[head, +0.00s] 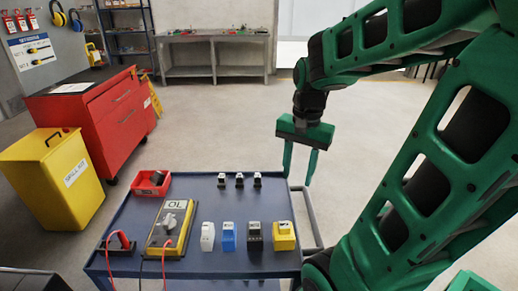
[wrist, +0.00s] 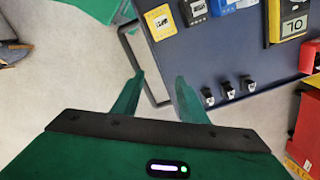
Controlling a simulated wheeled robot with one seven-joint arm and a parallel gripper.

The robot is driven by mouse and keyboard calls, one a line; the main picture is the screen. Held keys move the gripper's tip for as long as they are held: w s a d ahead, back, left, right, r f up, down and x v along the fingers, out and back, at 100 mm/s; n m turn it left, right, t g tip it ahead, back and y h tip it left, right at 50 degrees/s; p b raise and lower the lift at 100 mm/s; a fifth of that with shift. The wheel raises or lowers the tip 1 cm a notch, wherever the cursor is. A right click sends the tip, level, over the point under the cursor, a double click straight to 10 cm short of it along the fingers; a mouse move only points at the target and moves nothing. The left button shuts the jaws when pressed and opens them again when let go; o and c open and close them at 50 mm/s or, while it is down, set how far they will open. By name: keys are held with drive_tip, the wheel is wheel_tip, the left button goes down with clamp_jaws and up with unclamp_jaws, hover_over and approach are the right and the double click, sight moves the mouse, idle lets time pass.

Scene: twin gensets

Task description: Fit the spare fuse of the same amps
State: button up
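Three small black pieces with pale tops, perhaps the fuses, stand in a row near the back of the blue cart: left (head: 222,180), middle (head: 239,180) and right (head: 257,180). They also show in the wrist view (wrist: 228,90). Their amp markings are too small to read. Nearer the front stand a white block (head: 208,237), a blue block (head: 228,237), a black block (head: 254,237) and a yellow block (head: 284,236). My gripper (head: 299,166) is open and empty, fingers down, above the cart's right edge, right of the small pieces. Both fingers show in the wrist view (wrist: 160,80).
A yellow multimeter (head: 158,240) reading OL, with red and black leads, lies on the cart (head: 205,265). A red bin (head: 151,184) holds something dark. A cart handle (head: 306,215) runs along the right. A red tool cabinet (head: 105,110) and yellow spill-kit bin (head: 50,170) stand left.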

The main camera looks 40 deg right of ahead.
drive_tip(key=w+d+m, duration=0.1)
drive_tip(key=w+m, duration=0.4)
drive_tip(key=w, duration=0.4)
drive_tip(key=m, duration=0.7)
approach(258, 175)
drive_tip(key=shift+a+f, duration=0.15)
drive_tip(key=shift+f, duration=4.3)
clamp_jaws()
drive_tip(key=shift+w+r, duration=0.1)
drive_tip(key=shift+r, duration=0.1)
drive_tip(key=shift+r, duration=1.35)
drive_tip(key=shift+r, duration=0.1)
